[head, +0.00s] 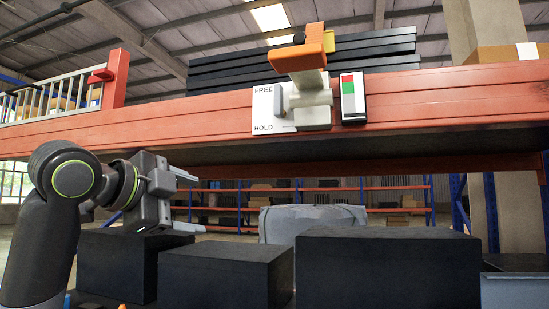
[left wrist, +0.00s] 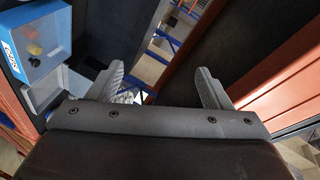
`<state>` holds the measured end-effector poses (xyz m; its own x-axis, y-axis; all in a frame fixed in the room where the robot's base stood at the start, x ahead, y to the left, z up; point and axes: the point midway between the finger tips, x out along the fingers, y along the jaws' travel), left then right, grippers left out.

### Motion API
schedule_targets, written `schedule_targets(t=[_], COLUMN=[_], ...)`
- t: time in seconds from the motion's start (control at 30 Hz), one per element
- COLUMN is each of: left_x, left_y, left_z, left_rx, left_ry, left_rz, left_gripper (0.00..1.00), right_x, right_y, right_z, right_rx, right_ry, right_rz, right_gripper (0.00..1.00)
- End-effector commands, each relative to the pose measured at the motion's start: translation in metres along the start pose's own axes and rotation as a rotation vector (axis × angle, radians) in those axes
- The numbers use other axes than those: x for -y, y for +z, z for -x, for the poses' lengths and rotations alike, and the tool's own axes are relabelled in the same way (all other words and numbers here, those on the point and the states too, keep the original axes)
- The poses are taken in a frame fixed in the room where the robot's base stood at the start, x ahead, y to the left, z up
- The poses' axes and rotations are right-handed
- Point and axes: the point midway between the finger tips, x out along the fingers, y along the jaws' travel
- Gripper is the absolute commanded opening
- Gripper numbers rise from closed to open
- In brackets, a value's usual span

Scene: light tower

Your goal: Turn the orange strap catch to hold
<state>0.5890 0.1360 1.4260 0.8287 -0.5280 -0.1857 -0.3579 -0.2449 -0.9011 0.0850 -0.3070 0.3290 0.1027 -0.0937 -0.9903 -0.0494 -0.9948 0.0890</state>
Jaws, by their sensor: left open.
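The orange strap catch (head: 297,55) is a lever with an orange grip at the top of a beige body (head: 312,108). It is mounted on the front of an orange-red beam, and its grip sticks up and toward me. A white plate (head: 264,108) beside it reads FREE at the top and HOLD at the bottom. My left gripper (head: 192,200) is open and empty, below the beam and to the left of the catch, apart from it. In the left wrist view its two fingers (left wrist: 160,88) are spread with nothing between them. My right gripper is not in view.
The orange-red beam (head: 180,122) spans the view above my left gripper. A small panel with red and green patches (head: 353,97) is right of the catch. Dark boxes (head: 388,265) stand below. A blue bin (left wrist: 35,40) shows in the left wrist view.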

Motion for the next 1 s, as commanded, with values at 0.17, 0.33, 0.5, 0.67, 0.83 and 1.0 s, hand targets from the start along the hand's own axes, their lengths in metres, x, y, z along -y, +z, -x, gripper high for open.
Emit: schedule_targets(t=[0.17,0.33,0.5,0.67,0.83,1.0], left_x=[0.053,0.077,0.084,0.087,0.090,0.095], left_y=[-0.077,-0.129,-0.153,-0.158,-0.165,-0.172], left_z=[0.071,0.128,0.157,0.153,0.125,0.088], left_rx=[-0.089,-0.147,-0.172,-0.177,-0.179,-0.178], left_ry=[-0.076,-0.127,-0.151,-0.152,-0.149,-0.149], left_rz=[-0.197,-0.341,-0.412,-0.423,-0.421,-0.419], left_gripper=[0.73,0.73,0.73,0.73,0.73,0.73], right_x=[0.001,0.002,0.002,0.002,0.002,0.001], right_y=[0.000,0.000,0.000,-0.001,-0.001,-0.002], right_z=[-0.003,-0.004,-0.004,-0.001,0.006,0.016], right_rx=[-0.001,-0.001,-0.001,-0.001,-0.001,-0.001], right_ry=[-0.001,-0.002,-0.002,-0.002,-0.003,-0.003], right_rz=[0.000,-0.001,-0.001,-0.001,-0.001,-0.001], right_gripper=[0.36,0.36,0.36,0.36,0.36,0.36])
